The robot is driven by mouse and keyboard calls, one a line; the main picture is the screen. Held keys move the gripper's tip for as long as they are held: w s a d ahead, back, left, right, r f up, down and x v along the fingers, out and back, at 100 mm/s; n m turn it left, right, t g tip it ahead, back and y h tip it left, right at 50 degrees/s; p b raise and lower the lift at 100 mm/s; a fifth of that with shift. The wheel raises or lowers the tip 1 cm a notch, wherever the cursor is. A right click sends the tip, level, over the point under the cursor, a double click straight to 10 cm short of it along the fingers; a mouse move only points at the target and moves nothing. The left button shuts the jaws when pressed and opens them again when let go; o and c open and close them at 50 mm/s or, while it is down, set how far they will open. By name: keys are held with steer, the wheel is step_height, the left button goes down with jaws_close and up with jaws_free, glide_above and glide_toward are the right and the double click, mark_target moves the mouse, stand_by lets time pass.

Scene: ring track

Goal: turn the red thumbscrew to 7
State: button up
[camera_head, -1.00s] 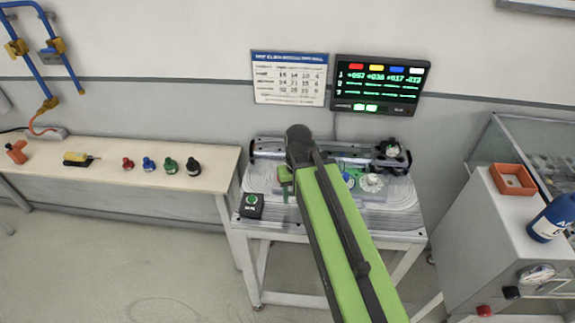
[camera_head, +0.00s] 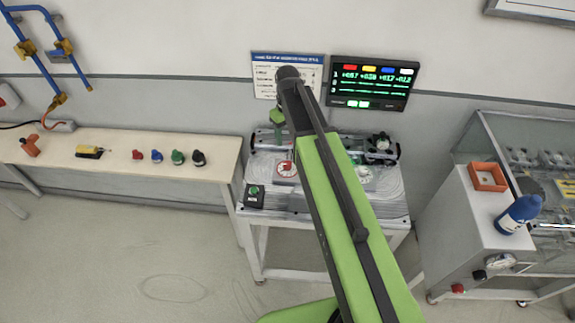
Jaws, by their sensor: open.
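The red thumbscrew (camera_head: 287,168) shows as a small red and white dial on the metal work table, just left of my green arm. Its scale is too small to read. My gripper (camera_head: 281,138) is open and hangs at the far end of my arm, above and behind the red thumbscrew and apart from it. Its fingertips are small and hard to make out. A white dial (camera_head: 363,175) shows just right of my arm. My arm hides the middle of the table.
A black box with a green button (camera_head: 254,196) sits at the table's front left. A display (camera_head: 372,83) with coloured columns hangs on the wall beside a partly covered chart (camera_head: 264,80). Several knobs (camera_head: 157,156) stand on the left bench.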

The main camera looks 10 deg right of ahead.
mark_target(287, 164)
step_height(287, 164, down, 15)
steer(key=b, duration=1.3)
steer(key=shift+r, duration=0.3)
jaws_close()
